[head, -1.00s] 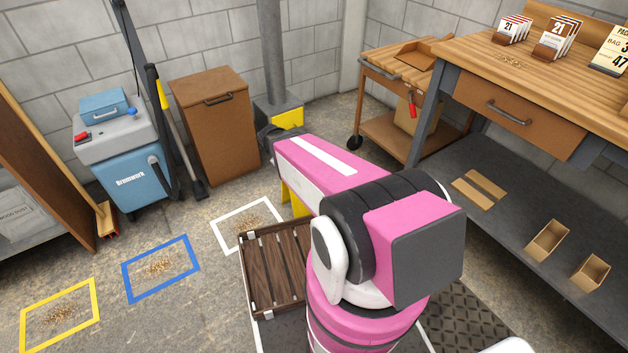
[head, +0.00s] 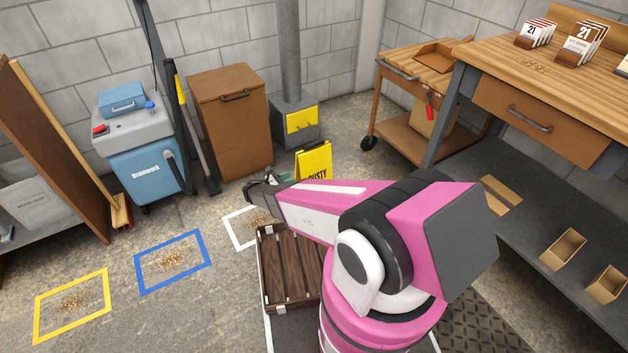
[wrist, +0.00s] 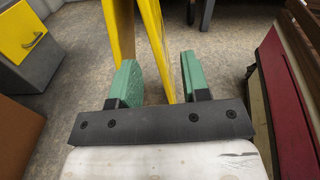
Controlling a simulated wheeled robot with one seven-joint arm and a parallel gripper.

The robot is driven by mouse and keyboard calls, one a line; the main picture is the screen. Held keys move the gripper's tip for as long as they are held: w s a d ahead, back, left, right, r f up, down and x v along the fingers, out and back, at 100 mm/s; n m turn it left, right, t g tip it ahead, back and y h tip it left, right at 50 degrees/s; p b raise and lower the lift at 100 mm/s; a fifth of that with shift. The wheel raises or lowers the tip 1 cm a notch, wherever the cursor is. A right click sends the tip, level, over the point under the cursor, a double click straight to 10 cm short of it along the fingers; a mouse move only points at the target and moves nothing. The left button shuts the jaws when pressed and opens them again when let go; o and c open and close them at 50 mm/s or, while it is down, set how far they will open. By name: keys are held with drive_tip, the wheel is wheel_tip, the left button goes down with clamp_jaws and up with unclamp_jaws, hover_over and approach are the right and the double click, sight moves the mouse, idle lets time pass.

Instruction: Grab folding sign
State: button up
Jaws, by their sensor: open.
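The yellow folding sign (head: 314,162) stands upright on the floor in front of the grey stove; dark lettering ending in "USTY" shows on its face. My arm hides its lower part. In the wrist view its two yellow panels (wrist: 153,35) spread apart toward me. My gripper (wrist: 161,80) is open, with green fingers. The right panel reaches down between the fingers; the left panel passes behind the left finger. I cannot tell whether either finger touches it. In the head view my gripper (head: 277,179) is left of the sign, partly hidden.
A grey stove (head: 293,122) with a yellow front and a brown cabinet (head: 230,125) stand behind. A wooden cart (head: 412,125) and workbench (head: 530,90) are on the right. A slatted wooden tray (head: 290,270) lies below my arm.

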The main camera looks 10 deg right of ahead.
sight(307, 170)
drive_tip(key=x, duration=0.7)
drive_tip(key=w+x, duration=0.1)
drive_tip(key=x, duration=0.2)
drive_tip(key=shift+c, duration=0.3)
clamp_jaws()
idle(1.3)
